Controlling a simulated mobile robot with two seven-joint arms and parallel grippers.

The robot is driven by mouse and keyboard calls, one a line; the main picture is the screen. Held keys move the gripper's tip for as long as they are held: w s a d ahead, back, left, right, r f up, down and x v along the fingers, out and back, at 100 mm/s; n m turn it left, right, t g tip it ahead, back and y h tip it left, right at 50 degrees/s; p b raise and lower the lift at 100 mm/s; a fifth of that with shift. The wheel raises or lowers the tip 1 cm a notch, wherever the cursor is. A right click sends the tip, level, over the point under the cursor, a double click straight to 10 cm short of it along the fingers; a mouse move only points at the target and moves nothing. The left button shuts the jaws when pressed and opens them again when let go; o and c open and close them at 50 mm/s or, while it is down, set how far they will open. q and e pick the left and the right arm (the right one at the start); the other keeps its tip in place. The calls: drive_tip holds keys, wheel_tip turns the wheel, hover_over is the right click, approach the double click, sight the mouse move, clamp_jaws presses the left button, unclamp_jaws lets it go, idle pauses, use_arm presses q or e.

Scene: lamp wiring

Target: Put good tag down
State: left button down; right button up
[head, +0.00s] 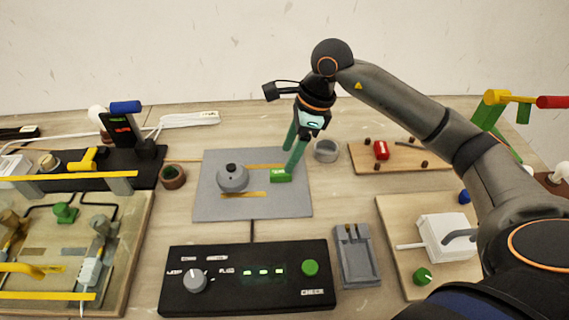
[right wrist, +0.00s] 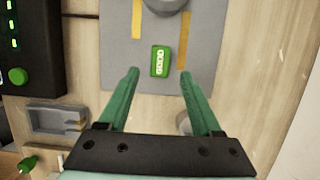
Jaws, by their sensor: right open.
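The green good tag (head: 281,175) lies on the grey mat (head: 210,205), near the mat's right side. In the right wrist view the tag (right wrist: 160,61) shows its lettering and lies beside a yellow stripe. My right gripper (head: 292,160) is above the mat, with its green fingers pointing down at the tag. In the right wrist view the fingertips (right wrist: 160,72) are spread wide on either side of the tag, with nothing held between them. I cannot tell the exact height of the fingertips over the tag. My left gripper is not in view.
A grey round weight-like piece (head: 232,179) stands on the mat. A black check panel (head: 250,277) with a green button is in front. A grey tray (head: 356,257), a grey cup (head: 326,151) and a board with a red tag (head: 381,150) lie to the right.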

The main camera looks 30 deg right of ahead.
drive_tip(key=v, duration=0.6)
drive_tip(key=shift+r, duration=0.35)
drive_tip(key=shift+s+d, duration=0.15)
